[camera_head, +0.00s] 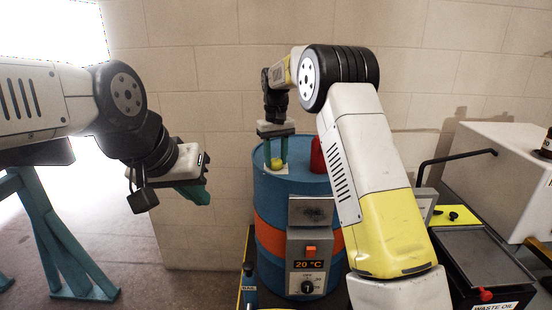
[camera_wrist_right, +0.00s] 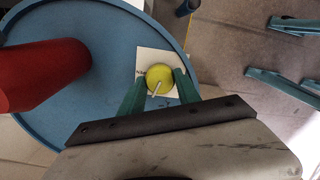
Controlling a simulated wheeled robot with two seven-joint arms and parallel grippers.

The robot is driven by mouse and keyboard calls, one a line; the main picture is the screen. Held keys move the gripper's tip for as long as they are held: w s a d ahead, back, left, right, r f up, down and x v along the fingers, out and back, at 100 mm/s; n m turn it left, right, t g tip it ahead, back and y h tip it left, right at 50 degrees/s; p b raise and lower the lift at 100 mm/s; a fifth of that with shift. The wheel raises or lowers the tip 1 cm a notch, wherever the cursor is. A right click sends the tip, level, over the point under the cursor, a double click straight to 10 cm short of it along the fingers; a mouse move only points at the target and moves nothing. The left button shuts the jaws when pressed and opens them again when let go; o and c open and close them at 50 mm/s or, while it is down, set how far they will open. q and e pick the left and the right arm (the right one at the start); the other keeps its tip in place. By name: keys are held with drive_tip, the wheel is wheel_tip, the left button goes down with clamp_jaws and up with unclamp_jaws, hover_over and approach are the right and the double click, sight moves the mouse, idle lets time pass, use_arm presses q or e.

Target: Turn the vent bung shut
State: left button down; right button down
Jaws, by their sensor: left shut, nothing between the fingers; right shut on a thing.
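The yellow vent bung (camera_head: 277,163) sits on a white label plate on top of the blue drum (camera_head: 262,188). In the right wrist view the bung (camera_wrist_right: 160,74) is round with a pale line on it, and the white plate (camera_wrist_right: 147,57) lies under it. My right gripper (camera_head: 277,158) reaches down from above, its green fingers shut on the bung from both sides. It also shows in the right wrist view (camera_wrist_right: 158,84). My left gripper (camera_head: 196,192) is shut and empty, off to the left of the drum, in the air.
A red cylinder (camera_head: 317,155) stands on the drum top beside the bung, also in the right wrist view (camera_wrist_right: 38,72). A heater box (camera_head: 306,262) showing 20 °C is on the drum's front. A waste oil bin (camera_head: 487,265) stands at right.

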sight(276, 160)
drive_tip(key=shift+n, duration=1.6)
drive_tip(key=c, duration=0.9)
unclamp_jaws()
drive_tip(key=shift+o, duration=0.2)
wheel_tip(276, 160, up, 8)
drive_tip(key=shift+f, duration=0.1)
